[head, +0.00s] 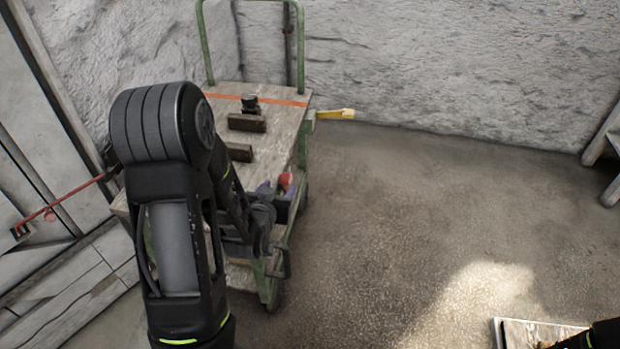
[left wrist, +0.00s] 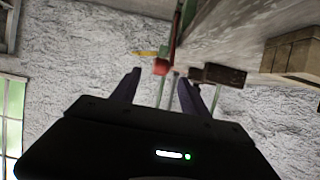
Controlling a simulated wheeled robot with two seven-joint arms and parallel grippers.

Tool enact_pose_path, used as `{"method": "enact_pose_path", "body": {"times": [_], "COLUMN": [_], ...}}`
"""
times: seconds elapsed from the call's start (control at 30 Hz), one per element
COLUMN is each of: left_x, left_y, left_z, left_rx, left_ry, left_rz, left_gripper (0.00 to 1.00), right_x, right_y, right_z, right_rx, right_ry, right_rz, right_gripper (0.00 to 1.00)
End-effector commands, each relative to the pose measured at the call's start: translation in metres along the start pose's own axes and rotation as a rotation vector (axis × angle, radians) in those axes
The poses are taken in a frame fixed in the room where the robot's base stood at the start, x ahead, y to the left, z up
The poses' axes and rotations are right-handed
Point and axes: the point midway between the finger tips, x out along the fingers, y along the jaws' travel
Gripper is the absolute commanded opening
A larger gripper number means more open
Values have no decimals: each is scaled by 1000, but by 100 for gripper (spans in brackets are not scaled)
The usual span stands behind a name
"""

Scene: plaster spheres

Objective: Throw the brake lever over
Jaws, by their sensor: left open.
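A cart with a worn wooden deck (head: 285,117) and green metal frame stands left of centre. A red knob (head: 285,181), which looks like a lever's end, shows at its near right side. It also shows in the left wrist view (left wrist: 160,66), just beyond the fingertips. My left gripper (head: 277,189) is open around or just short of the knob; contact cannot be told. Its two fingers (left wrist: 159,77) stand apart in the wrist view. A yellow handle (head: 335,113) sticks out from the cart's far right side. My left arm hides part of the deck.
Brown blocks (head: 247,123) and a small black object (head: 250,103) sit on the deck. A rough white wall (head: 430,60) stands behind. A red bar (head: 68,198) is at the left. The floor right of the cart is clear; a wooden board (head: 530,333) shows at bottom right.

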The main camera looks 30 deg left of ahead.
Motion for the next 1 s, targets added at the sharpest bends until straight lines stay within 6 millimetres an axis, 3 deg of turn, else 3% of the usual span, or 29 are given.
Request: {"method": "enact_pose_path", "body": {"times": [0.47,1.0], "left_x": [6,75], "left_y": [-2,-2], "left_z": [-3,-3], "left_rx": [3,2], "left_ry": [10,10], "left_rz": [-4,-3], "left_gripper": [53,53], "right_x": [1,4], "right_y": [0,2], "right_z": [0,0], "right_rx": [0,0], "right_ry": [0,0], "right_rz": [0,0], "right_gripper": [41,41]}}
